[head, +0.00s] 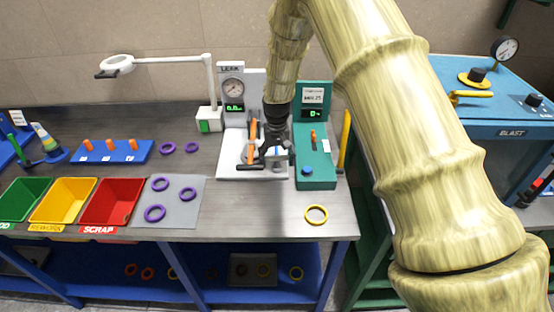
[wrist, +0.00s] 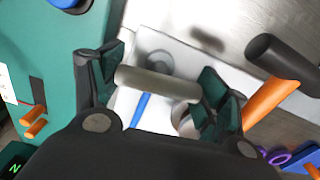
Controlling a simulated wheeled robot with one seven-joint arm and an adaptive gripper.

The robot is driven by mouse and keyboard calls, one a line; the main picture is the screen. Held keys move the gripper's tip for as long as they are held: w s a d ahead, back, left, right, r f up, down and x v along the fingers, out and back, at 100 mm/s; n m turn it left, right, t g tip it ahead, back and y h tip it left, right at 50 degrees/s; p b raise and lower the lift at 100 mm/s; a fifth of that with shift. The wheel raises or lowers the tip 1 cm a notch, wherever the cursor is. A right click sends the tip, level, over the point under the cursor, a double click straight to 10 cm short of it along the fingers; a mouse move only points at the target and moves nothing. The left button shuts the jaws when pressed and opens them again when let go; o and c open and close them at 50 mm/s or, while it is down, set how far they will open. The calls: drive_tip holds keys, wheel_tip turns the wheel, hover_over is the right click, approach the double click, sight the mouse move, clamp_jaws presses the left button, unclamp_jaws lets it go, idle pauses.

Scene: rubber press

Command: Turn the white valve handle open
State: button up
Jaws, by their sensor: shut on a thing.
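The white valve handle (wrist: 157,83) is a pale rounded bar in the wrist view, lying crosswise between the two fingers of my gripper (wrist: 160,87). My gripper is shut on it, with a dark green finger pad at each end of the bar. A blue strip (wrist: 140,110) shows below the bar. In the head view my gripper (head: 274,155) is low over the white base (head: 240,171) of the leak tester (head: 233,88) and hides most of the handle.
An orange lever with a black grip (wrist: 285,60) stands close beside my right finger in the wrist view. A teal station (head: 315,172) stands close on the right in the head view. A yellow ring (head: 316,206) lies at the bench's front. Purple rings (head: 155,213) lie left.

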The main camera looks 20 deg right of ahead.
drive_tip(key=n+b, duration=0.1)
drive_tip(key=n, duration=0.3)
drive_tip(key=n+b, duration=0.1)
drive_tip(key=n, duration=0.3)
drive_tip(key=shift+n, duration=0.4)
drive_tip(key=n, duration=0.4)
drive_tip(key=shift+n, duration=1.9)
drive_tip(key=o, duration=0.7)
drive_tip(key=shift+o, duration=0.2)
drive_tip(key=shift+r, duration=0.1)
